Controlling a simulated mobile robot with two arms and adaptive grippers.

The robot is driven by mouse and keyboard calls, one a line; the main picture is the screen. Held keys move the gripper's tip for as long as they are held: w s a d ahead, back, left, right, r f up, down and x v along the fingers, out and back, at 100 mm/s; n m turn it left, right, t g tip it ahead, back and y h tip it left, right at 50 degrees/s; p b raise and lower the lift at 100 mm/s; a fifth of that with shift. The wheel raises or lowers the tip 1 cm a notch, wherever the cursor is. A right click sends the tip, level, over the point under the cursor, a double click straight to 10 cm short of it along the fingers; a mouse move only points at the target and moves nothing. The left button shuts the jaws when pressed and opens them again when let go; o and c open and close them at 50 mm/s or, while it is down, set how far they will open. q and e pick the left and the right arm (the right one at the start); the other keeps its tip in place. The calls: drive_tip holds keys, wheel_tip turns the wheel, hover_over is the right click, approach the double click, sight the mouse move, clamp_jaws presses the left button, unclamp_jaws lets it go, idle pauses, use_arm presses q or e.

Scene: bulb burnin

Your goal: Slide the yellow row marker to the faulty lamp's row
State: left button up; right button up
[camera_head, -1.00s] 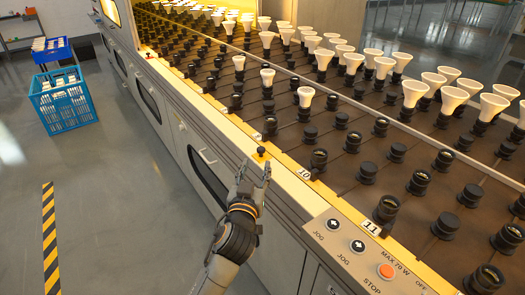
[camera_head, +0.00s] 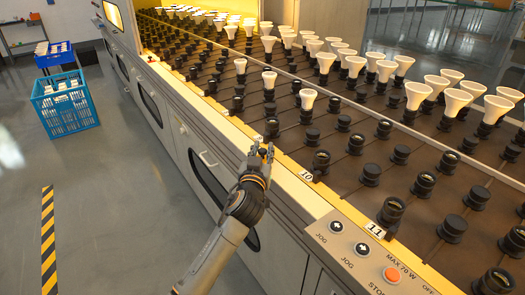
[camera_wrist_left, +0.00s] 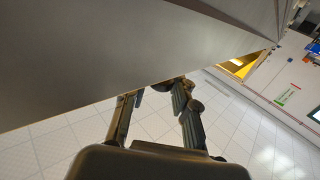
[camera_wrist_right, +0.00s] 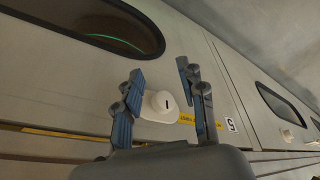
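My left gripper (camera_head: 261,151) is at the oven's front edge, above the yellow strip between the row label 10 (camera_head: 306,176) and a smaller label farther back. Its fingers stand apart in the left wrist view (camera_wrist_left: 160,92). The yellow row marker with its black knob is hidden at the fingertips now, so I cannot tell whether they touch it. White lamps (camera_head: 307,98) stand in rows of black sockets; I cannot tell which lamp is faulty. My right gripper (camera_wrist_right: 160,85) is open and empty, facing a cabinet front with a white knob (camera_wrist_right: 162,102).
A control panel (camera_head: 372,262) with two jog buttons and an orange stop button is at the front right, past label 11 (camera_head: 375,231). A blue crate (camera_head: 66,103) stands on the floor at left.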

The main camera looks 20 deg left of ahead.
use_arm(q)
clamp_jaws()
drive_tip(key=shift+w, duration=0.1)
